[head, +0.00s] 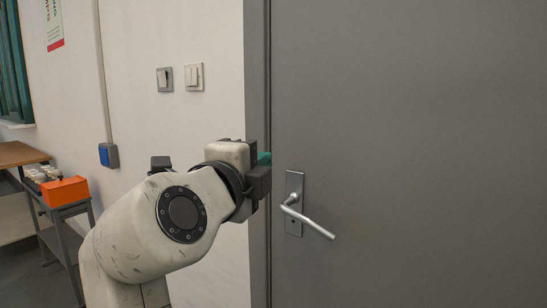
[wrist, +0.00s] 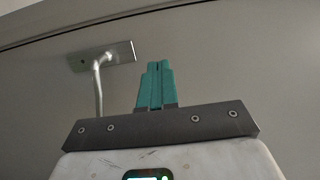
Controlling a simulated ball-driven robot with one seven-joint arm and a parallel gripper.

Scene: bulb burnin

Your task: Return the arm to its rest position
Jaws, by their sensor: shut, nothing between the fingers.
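My arm is raised in the middle of the head view, bent, with my gripper (head: 264,158) at its end in front of the door's left edge. The gripper's teal fingers also show in the wrist view (wrist: 157,86), pressed together and empty. The grey door (head: 420,120) fills the right of the head view. Its silver lever handle (head: 308,220) is to the right of and below my gripper, and slopes down to the right. In the wrist view the handle (wrist: 98,85) is left of the fingers, apart from them in the picture.
Two wall switches (head: 193,77) are on the white wall left of the door. A blue box (head: 108,155) hangs on a conduit. At the far left, a cart (head: 62,240) carries an orange bin (head: 65,191) and several small white items, near a wooden table (head: 20,154).

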